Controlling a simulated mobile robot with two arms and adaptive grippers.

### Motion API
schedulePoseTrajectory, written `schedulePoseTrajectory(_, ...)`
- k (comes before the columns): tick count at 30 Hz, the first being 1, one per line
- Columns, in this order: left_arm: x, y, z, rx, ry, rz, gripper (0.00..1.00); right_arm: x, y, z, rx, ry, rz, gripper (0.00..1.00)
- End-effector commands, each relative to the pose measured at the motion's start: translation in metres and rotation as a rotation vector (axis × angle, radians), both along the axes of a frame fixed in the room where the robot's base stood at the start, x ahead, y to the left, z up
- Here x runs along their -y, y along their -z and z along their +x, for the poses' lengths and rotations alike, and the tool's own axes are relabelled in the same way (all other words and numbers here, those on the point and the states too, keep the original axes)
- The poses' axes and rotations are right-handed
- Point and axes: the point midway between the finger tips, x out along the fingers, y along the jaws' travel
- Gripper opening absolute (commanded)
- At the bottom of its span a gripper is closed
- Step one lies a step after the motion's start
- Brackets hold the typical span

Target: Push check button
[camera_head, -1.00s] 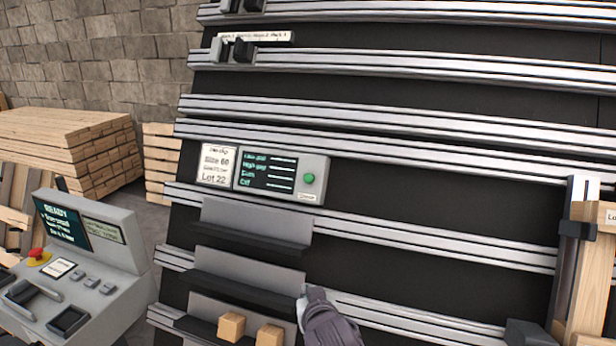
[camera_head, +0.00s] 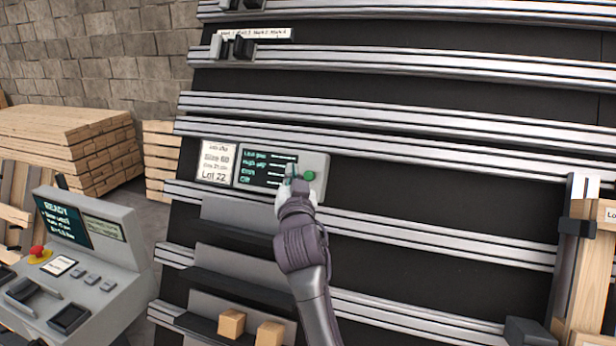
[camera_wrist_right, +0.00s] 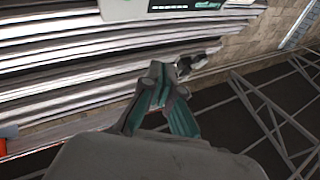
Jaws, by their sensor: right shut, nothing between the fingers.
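The check button is a green round button (camera_head: 309,175) at the right side of a grey display box (camera_head: 318,160) mounted on the rails. My right gripper (camera_head: 292,178) is shut and empty. In the head view its tip overlaps the box's dark screen, just left of the green button; I cannot tell whether it touches the box. In the right wrist view the closed fingers (camera_wrist_right: 160,88) point up toward the rails, and part of a light box with a dark screen (camera_wrist_right: 180,6) shows at the top edge. My left gripper is not in view.
A paper card (camera_head: 215,163) reading Lot 22 sits left of the box. Grey shelves (camera_head: 245,225) with small wooden blocks (camera_head: 231,323) lie below. A console (camera_head: 95,255) with a red button stands at left. A wooden post (camera_head: 590,270) stands at right.

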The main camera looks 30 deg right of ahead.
Motion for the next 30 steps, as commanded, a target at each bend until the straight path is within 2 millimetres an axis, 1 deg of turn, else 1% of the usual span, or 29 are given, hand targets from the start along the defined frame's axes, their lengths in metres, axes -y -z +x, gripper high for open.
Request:
schedulePoseTrajectory(7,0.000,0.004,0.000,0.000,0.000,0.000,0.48,0.005,0.006,0.005,-0.003,0.000,-0.001,0.00)
schedulePoseTrajectory(21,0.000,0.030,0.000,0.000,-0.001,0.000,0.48,0.046,0.036,0.041,-0.003,0.001,-0.001,0.00)
schedulePoseTrajectory(25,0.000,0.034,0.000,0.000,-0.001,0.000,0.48,0.053,0.040,0.048,-0.001,0.000,-0.001,0.00)
schedulePoseTrajectory(30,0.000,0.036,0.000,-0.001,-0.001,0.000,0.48,0.058,0.042,0.051,-0.002,0.000,0.000,0.00)
